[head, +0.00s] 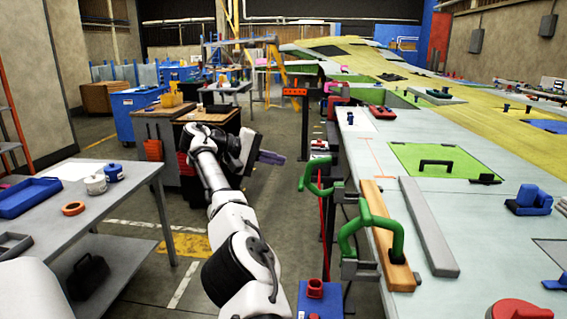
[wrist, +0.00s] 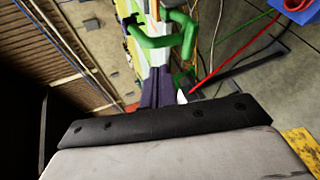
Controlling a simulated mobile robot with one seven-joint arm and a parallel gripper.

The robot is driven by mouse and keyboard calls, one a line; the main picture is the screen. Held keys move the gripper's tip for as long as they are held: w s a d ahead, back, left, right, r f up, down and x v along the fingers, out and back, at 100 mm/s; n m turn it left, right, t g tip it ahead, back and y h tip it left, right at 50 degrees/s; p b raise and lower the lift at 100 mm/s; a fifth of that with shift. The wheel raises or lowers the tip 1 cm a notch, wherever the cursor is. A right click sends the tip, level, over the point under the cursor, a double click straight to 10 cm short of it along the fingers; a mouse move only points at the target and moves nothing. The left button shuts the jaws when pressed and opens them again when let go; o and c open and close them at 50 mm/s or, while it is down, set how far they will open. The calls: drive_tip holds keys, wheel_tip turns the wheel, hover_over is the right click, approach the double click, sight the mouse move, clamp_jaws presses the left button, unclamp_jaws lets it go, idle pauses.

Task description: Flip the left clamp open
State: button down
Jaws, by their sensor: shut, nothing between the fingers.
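Two green clamps stand at the left edge of the long work table. The farther, left one (head: 316,190) sticks out from the edge over the aisle. The nearer one (head: 380,222) arches over a wooden bar (head: 388,240). My gripper (head: 281,158) is shut and empty over the aisle, left of the farther clamp and apart from it. In the wrist view, the purple fingers of my gripper (wrist: 160,72) are together, and a green clamp (wrist: 165,41) shows just beyond their tips. I cannot tell there which clamp it is.
A grey bar (head: 428,228) lies beside the wooden bar. A blue box with a red top (head: 315,290) stands below the table edge. A side table (head: 130,178) with tape and cans is at left. The aisle floor between is partly clear.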

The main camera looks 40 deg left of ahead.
drive_tip(key=p+v, duration=0.3)
drive_tip(key=v, duration=0.3)
drive_tip(key=shift+r+p, duration=0.15)
drive_tip(key=shift+p, duration=0.25)
